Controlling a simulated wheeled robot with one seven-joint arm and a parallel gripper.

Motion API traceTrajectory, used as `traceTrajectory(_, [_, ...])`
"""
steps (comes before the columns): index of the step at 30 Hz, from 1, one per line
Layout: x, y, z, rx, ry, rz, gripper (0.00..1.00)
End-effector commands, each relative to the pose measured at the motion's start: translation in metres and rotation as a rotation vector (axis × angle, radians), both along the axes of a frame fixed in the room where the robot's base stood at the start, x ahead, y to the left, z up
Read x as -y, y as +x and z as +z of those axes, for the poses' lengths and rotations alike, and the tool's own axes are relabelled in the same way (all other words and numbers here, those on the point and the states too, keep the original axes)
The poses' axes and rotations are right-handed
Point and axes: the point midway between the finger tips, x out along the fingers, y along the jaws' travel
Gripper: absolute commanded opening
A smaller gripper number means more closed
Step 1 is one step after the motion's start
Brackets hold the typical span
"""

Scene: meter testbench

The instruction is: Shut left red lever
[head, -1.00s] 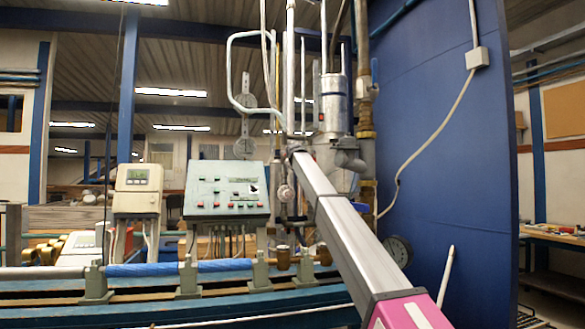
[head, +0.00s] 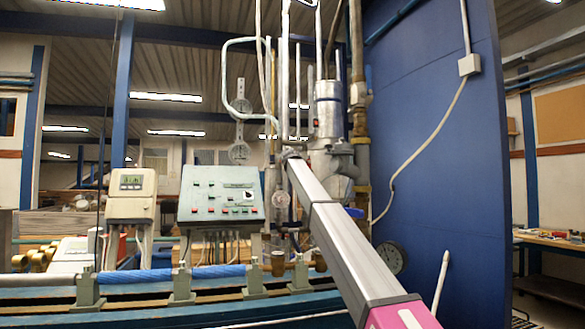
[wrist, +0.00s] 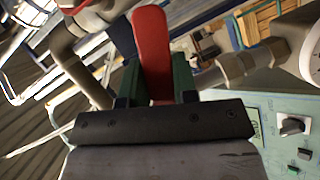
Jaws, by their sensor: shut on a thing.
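In the wrist view a flat red lever (wrist: 153,50) stands between the two green fingers of my gripper (wrist: 157,80). The fingers are shut on it, and its rounded end reaches beyond them toward the top edge. In the head view my grey and pink arm reaches up from the lower right to the pipework. There the gripper and the red lever are hidden behind the arm's far end, so I cannot tell the lever's angle to its pipe.
A green control panel (head: 221,197) with knobs and buttons stands left of the arm. A beige meter box (head: 131,193) is further left. Vertical pipes and a metal cylinder (head: 328,112) rise close behind the arm's end. A blue wall (head: 435,150) stands to the right.

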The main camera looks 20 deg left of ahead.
Motion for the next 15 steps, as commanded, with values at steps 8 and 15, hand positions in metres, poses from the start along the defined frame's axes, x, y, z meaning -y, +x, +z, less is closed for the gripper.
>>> traceTrajectory(8, [-0.0002,-0.0001,0.0013,0.007,-0.011,0.001,0.33])
traceTrajectory(15, [0.0000,0.0000,0.0009,0.004,-0.006,0.000,0.52])
